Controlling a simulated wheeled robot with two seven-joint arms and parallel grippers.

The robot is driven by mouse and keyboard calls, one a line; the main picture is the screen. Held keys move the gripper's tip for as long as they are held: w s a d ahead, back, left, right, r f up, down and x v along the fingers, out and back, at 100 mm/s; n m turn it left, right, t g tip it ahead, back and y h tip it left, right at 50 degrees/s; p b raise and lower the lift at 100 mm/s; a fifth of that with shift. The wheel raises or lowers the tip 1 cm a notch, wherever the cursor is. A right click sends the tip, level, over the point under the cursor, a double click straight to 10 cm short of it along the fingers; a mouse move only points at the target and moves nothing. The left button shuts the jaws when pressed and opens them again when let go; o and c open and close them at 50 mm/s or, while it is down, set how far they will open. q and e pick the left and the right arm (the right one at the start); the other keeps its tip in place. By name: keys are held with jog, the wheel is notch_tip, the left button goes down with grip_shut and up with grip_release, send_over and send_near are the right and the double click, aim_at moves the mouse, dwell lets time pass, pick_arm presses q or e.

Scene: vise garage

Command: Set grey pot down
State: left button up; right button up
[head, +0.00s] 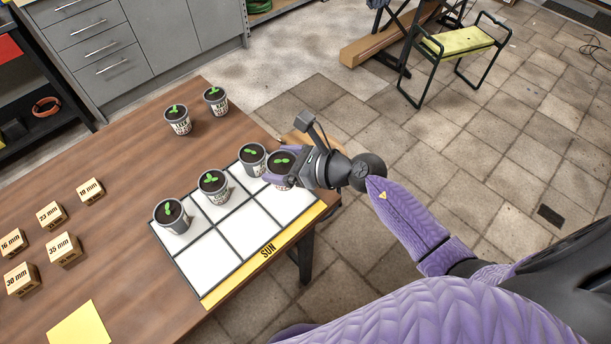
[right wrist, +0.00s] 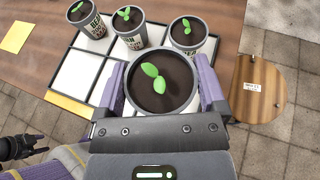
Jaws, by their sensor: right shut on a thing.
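My right gripper (head: 283,180) is shut on a grey pot (head: 280,162) with dark soil and a green seedling. The held pot is upright at the right end of the white gridded mat (head: 285,208); it fills the middle of the right wrist view (right wrist: 160,85), between the purple fingers (right wrist: 161,90). I cannot tell whether its base touches the mat. Three similar pots stand along the mat's back row: left (head: 171,216), middle (head: 213,187) and right (head: 253,160), the last close beside the held pot. My left gripper (right wrist: 25,147) shows small in the right wrist view, its jaws unclear.
Two more seedling pots (head: 178,121) (head: 215,100) stand on the brown table (head: 120,160) behind the mat. Several wooden size blocks (head: 64,249) and a yellow sheet (head: 80,326) lie at left. The mat's front row is bare. A round wooden top (right wrist: 258,90) is beyond the table's right edge.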

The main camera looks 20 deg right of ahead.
notch_tip(320, 180, down, 7)
jog(key=b, duration=0.3)
jog(key=shift+f, duration=0.15)
jog(key=shift+w, duration=0.1)
jog(key=o, duration=1)
pick_arm(q)
jog(key=f, duration=0.4)
jog(key=shift+s+a+f, duration=0.15)
jog(key=shift+s+a, duration=0.2)
pick_arm(e)
jog(key=shift+o, duration=0.2)
